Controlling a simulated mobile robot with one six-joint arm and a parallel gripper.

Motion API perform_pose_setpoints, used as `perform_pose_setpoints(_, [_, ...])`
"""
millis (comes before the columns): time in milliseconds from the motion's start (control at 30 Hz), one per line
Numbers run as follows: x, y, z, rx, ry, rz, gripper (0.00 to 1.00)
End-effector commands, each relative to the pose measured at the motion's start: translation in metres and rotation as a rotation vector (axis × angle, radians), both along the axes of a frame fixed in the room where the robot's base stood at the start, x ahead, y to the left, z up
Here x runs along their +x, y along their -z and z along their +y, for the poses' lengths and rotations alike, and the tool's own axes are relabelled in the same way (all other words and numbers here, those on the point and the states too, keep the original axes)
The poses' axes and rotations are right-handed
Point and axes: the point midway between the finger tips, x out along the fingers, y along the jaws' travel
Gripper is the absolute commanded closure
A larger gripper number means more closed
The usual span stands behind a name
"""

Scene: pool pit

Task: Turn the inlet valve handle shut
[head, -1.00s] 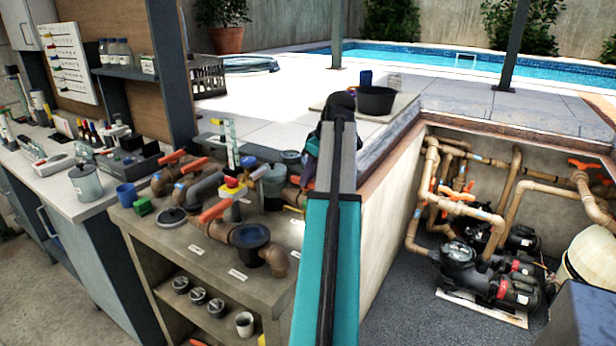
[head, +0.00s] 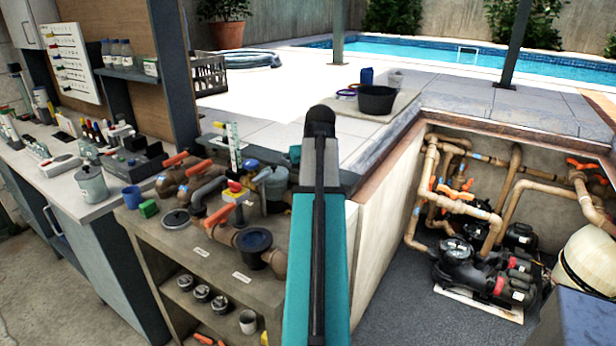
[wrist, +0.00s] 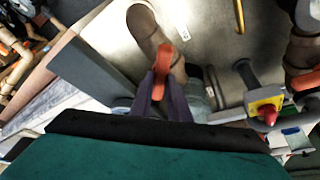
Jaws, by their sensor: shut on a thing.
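In the wrist view, an orange valve handle (wrist: 164,57) sits on a brown pipe (wrist: 143,22). My gripper (wrist: 163,76) has its two purple fingers at the near end of this handle, shut on it. In the head view my teal and grey arm covers this handle and my gripper. Other orange handles show on the bench, one at the front (head: 219,215) and one at the back (head: 174,158). I see no label naming the inlet valve.
A red-topped yellow valve block (wrist: 266,107) stands right of my gripper in the wrist view. The wooden bench (head: 205,262) also carries a dark blue funnel-like cup (head: 254,242) and a grey canister (head: 272,180). The sunken pit with pumps (head: 480,265) lies to the right.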

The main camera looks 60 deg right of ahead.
Motion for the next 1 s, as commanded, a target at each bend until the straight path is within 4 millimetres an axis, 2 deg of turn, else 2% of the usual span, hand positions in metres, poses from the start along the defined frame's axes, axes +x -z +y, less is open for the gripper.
perform_pose_setpoints(700, [0.0043,-0.0013,0.0025,0.000,0.602,0.003,1.00])
perform_pose_setpoints(1000, [0.0057,-0.0004,0.0022,0.001,0.795,0.002,1.00])
